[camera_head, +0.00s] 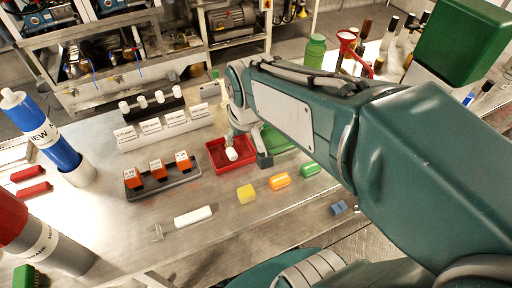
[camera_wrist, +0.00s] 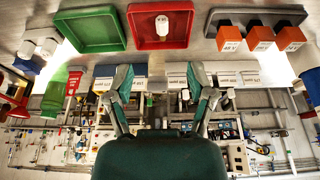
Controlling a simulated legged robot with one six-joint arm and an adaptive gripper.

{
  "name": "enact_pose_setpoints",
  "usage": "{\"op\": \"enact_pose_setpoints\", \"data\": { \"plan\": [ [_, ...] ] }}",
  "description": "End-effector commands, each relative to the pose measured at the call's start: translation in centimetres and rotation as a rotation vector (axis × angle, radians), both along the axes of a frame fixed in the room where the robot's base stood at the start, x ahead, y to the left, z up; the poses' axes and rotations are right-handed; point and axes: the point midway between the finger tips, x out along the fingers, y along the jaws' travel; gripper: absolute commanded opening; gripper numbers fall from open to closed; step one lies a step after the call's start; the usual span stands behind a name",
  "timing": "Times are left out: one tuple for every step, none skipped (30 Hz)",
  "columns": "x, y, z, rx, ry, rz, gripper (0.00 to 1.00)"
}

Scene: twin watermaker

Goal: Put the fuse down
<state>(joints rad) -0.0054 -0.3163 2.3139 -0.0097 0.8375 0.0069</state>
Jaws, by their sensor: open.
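The fuse, a small white cylinder (camera_head: 232,154), is in the red tray (camera_head: 217,166) on the bench. In the wrist view the white fuse (camera_wrist: 162,25) sits inside the red tray (camera_wrist: 138,38), apart from my fingers. My gripper (camera_wrist: 161,92) has its two fingers spread with nothing between them. In the head view my gripper (camera_head: 250,145) is at the red tray's right side, partly hidden by my own arm. A green tray (camera_wrist: 72,30) stands beside the red one; in the head view my arm covers part of it.
Orange blocks (camera_head: 157,169) sit in a dark holder left of the red tray. White labelled boxes (camera_head: 151,127) stand behind. A white-handled tool (camera_head: 193,216), a yellow block (camera_head: 246,194) and orange and green pieces lie in front. A blue cylinder (camera_head: 50,140) stands at left.

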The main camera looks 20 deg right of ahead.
Motion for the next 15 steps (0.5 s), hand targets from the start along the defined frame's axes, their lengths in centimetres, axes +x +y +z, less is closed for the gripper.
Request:
{"op": "enact_pose_setpoints", "data": {
  "plan": [
    [-1.3,0.0,0.9,0.001,-0.030,0.000,0.70],
    [-2.0,0.0,1.3,0.002,-0.043,-0.001,0.70],
    [-2.9,0.0,1.8,0.002,-0.061,-0.001,0.70],
    [-3.6,0.0,2.1,0.003,-0.074,-0.002,0.70],
    [-4.2,0.0,2.4,0.003,-0.088,-0.002,0.70],
    [-5.1,0.0,2.7,0.003,-0.105,-0.001,0.70],
    [-5.8,0.0,2.9,0.004,-0.119,-0.002,0.70],
    [-6.4,-0.1,3.1,0.004,-0.131,-0.002,0.70],
    [-7.1,0.0,3.2,0.005,-0.144,-0.002,0.70],
    [-7.6,0.0,3.4,0.006,-0.154,-0.002,0.70],
    [-8.0,0.0,3.4,0.006,-0.161,-0.002,0.70],
    [-8.5,0.0,3.5,0.006,-0.170,-0.002,0.70],
    [-8.7,0.0,3.5,0.006,-0.176,-0.002,0.70],
    [-9.0,0.0,3.6,0.007,-0.180,-0.002,0.70],
    [-9.2,0.0,3.6,0.007,-0.184,-0.002,0.70]
  ]
}}
